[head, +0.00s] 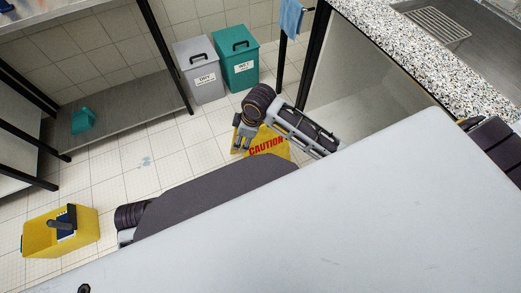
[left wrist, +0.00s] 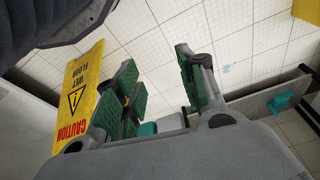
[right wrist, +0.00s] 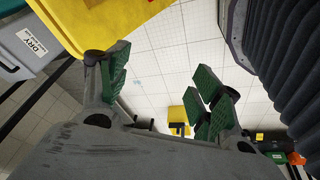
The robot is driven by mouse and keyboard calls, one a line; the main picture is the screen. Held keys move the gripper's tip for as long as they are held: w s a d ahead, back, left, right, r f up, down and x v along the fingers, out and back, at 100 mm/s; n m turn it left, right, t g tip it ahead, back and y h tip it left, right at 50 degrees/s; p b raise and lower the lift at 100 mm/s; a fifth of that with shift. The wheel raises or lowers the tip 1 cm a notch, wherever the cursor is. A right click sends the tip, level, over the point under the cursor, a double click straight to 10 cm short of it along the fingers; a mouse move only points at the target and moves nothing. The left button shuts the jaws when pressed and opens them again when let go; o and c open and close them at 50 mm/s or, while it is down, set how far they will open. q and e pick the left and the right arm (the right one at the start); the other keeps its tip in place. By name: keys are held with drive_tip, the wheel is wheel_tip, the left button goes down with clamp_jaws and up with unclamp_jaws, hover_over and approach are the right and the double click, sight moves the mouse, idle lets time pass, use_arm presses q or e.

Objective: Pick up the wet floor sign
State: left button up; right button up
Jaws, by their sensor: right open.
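The yellow wet floor sign (head: 267,146) stands on the tiled floor in the head view, its lower part hidden by my body and its upper part partly covered by my right arm. The left wrist view shows the sign's printed face (left wrist: 76,98), partly behind one finger of my left gripper (left wrist: 162,85). That gripper is open and empty; in the head view it is hidden.
A grey DRY bin (head: 201,75) and a teal WET bin (head: 238,62) stand behind the sign. A yellow bucket (head: 38,234) is on the floor at lower left. A teal object (head: 83,120) lies on the low shelf (head: 125,107). A speckled counter (head: 400,50) is at right.

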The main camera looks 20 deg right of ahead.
use_arm(q)
wheel_tip(320, 180, down, 8)
drive_tip(key=s+d, duration=0.2)
drive_tip(key=shift+s+g, duration=0.25)
drive_tip(key=shift+g, duration=0.15)
use_arm(e)
drive_tip(key=w+d+r+n+g+h, duration=0.2)
drive_tip(key=w+d+r+n, duration=0.4)
drive_tip(key=w+d, duration=0.4)
drive_tip(key=shift+d+r, duration=0.4)
drive_tip(key=shift+d, duration=0.65)
drive_tip(key=shift+f, duration=0.1)
wheel_tip(320, 180, down, 7)
drive_tip(key=shift+r+b, duration=0.1)
drive_tip(key=shift+b, duration=1.15)
drive_tip(key=shift+w+f, duration=0.1)
drive_tip(key=shift+f, duration=0.3)
use_arm(q)
drive_tip(key=r, duration=0.2)
drive_tip(key=d+r, duration=0.1)
drive_tip(key=shift+w+h, duration=0.3)
use_arm(e)
drive_tip(key=shift+f, duration=0.35)
use_arm(q)
drive_tip(key=shift+w, duration=0.1)
use_arm(e)
drive_tip(key=shift+f, duration=0.1)
